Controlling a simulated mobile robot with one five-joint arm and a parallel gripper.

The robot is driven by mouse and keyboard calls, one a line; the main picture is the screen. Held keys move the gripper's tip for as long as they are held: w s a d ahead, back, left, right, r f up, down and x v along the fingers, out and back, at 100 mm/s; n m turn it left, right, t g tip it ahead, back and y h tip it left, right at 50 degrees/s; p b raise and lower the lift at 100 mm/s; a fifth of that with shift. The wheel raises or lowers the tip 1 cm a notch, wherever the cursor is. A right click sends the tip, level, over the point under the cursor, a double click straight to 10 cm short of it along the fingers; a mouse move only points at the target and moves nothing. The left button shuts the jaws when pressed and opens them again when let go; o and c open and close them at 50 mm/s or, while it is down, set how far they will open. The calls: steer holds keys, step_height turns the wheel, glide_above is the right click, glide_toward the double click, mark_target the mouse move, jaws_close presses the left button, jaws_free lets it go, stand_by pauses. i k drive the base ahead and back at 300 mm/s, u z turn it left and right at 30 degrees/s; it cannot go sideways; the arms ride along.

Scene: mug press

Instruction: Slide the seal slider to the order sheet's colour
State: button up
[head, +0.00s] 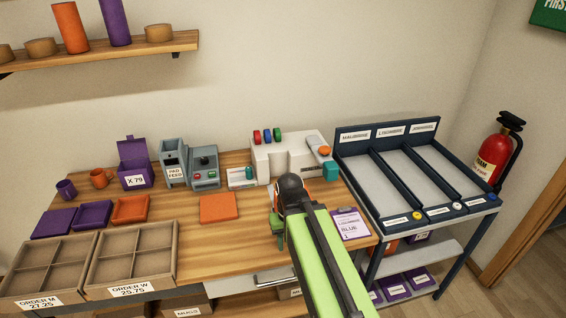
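The order sheet (349,224) lies on a purple board at the table's right end; its larger word reads BLUE, and the smaller print is hard to read. A white machine (284,160) stands at the back of the table. It carries red (256,136), green (267,135) and blue (277,134) pieces on top, and an orange knob (324,151) at its right. I cannot tell which part is the seal slider or where it is set. My gripper (276,228) is in front of the machine, left of the sheet; my arm hides much of it, so its opening is unclear.
An orange square (219,208) lies left of my gripper. A grey device (204,168) and a small white box (241,177) stand behind it. Divided order trays (130,252) fill the front left. A dark-framed rack (385,185) stands right of the table.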

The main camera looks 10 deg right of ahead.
mark_target(249, 175)
steer(key=u, duration=1.1)
steer(key=i, duration=0.5)
steer(key=u, duration=0.7)
steer(key=k, duration=0.9)
steer(key=z, duration=0.1)
steer(key=i, duration=0.9)
steer(key=u, duration=0.1)
